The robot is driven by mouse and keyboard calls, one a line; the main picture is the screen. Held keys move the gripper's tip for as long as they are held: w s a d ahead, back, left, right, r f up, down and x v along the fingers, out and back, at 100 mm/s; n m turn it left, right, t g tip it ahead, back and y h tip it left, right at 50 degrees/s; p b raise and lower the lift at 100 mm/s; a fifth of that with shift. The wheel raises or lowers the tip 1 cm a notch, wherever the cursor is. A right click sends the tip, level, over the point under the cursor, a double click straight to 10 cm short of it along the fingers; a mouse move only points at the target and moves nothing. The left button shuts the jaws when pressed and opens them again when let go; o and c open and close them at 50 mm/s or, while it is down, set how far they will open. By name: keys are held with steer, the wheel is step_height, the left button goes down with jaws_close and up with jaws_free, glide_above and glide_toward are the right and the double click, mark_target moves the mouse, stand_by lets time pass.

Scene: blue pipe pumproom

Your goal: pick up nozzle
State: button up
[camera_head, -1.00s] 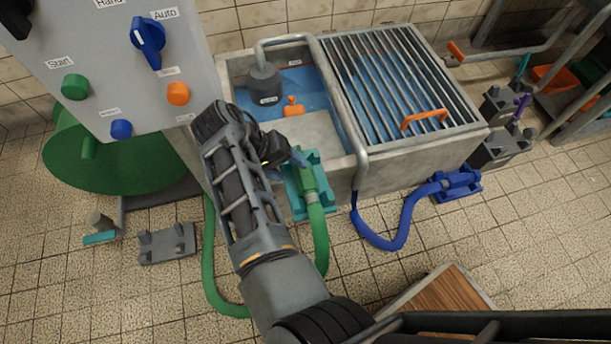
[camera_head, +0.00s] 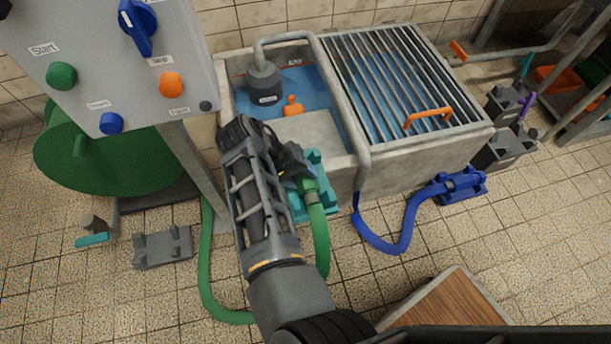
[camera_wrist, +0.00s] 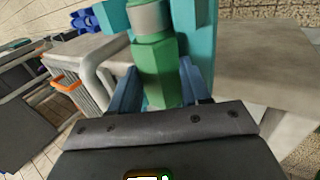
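The green nozzle (camera_head: 309,186) sits in a teal holder (camera_head: 322,172) in front of the concrete tank, with a green hose (camera_head: 320,235) on its near end. In the wrist view the nozzle (camera_wrist: 157,75) shows as a green faceted body with a grey collar, in front of the teal holder (camera_wrist: 195,35). My gripper (camera_head: 298,170) is at the nozzle's upper end. In the wrist view the blue fingers of my gripper (camera_wrist: 160,85) stand open, one on either side of the nozzle. My arm partly hides the gripper in the head view.
A control panel (camera_head: 110,60) stands close at the left. The concrete tank (camera_head: 410,165) has a bar grate with an orange handle (camera_head: 427,117). A blue hose (camera_head: 395,243) ends in a blue holder (camera_head: 460,184) at the right. A grey bracket (camera_head: 163,247) lies on the floor.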

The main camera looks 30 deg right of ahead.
steer(key=c, duration=0.7)
